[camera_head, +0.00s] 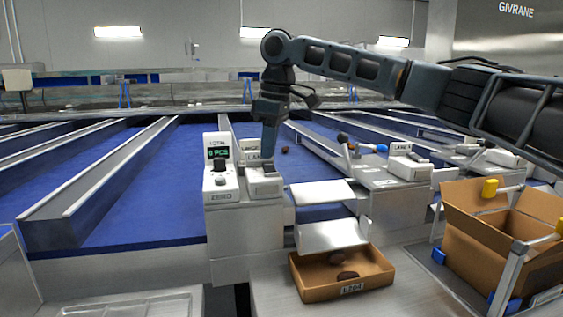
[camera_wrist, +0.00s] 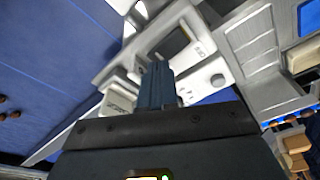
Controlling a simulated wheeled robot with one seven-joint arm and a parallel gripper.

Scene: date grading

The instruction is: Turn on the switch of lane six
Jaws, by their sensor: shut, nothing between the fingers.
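My gripper (camera_head: 268,152) is shut and empty, pointing down just above a white lane switch box (camera_head: 264,186). The box's label plate is partly hidden behind the fingers; "LANE" shows but I cannot read its number. A dark part on the box top sits right under the fingertips; I cannot tell whether they touch it or which way it is set. In the wrist view my gripper (camera_wrist: 157,82) is shut over white housings (camera_wrist: 118,103), and its fingers cover part of them.
A white counter (camera_head: 222,188) with a green "0 PCS" display stands just left of the switch box. Another lane box (camera_head: 409,166) stands to the right. A shallow carton (camera_head: 318,291) holding dates and a larger cardboard box (camera_head: 475,235) are in front. Blue lanes run behind.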

